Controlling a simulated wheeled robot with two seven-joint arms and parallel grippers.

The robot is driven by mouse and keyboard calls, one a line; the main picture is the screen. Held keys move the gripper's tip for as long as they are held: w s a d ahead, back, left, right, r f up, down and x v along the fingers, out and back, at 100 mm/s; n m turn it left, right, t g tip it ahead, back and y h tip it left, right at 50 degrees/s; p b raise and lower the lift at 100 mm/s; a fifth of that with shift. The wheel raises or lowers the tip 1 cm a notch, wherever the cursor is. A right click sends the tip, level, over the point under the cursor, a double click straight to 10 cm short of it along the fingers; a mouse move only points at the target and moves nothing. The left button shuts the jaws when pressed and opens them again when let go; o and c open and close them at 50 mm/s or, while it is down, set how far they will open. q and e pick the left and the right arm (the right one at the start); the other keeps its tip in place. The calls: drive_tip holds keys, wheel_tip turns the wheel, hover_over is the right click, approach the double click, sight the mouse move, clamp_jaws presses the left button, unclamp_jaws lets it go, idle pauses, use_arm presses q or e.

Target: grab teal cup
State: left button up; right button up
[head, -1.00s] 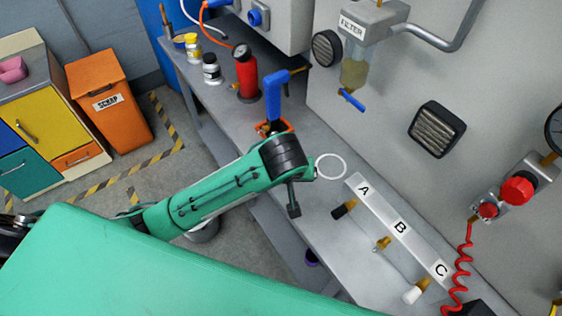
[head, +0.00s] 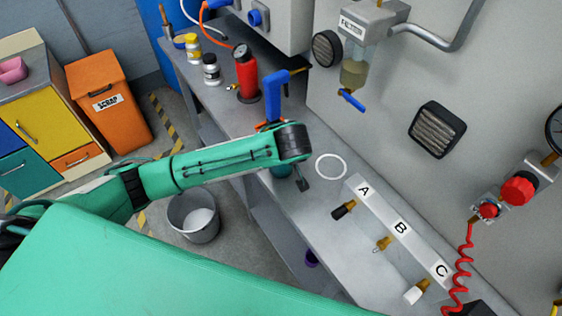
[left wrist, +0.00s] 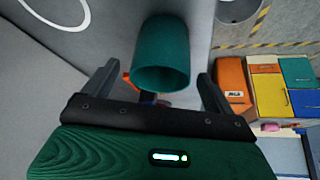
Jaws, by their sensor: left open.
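The teal cup (left wrist: 163,50) shows in the left wrist view, between the two dark fingers of my left gripper (left wrist: 156,75). Its round rim faces the camera, and there is a visible space between the cup and each finger. In the head view only a small part of the cup (head: 281,171) shows on the bench, under the end of my left arm. My left gripper (head: 302,184) also shows there, pointing down. It is open and not closed on the cup. My right gripper is in neither view.
A white ring (head: 331,167) lies on the bench beside the cup. A blue-handled tool (head: 274,95) and a red bottle (head: 246,75) stand farther back. A labelled rail (head: 398,227) lies to the right. A grey bucket (head: 193,217) stands on the floor.

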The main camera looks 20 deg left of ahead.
use_arm(q)
drive_tip(key=shift+p+x, duration=0.65)
drive_tip(key=shift+x, duration=2.1)
drive_tip(key=shift+s, duration=0.1)
drive_tip(key=c, duration=1.1)
drive_tip(key=shift+o, duration=0.2)
drive_tip(key=shift+r, duration=0.1)
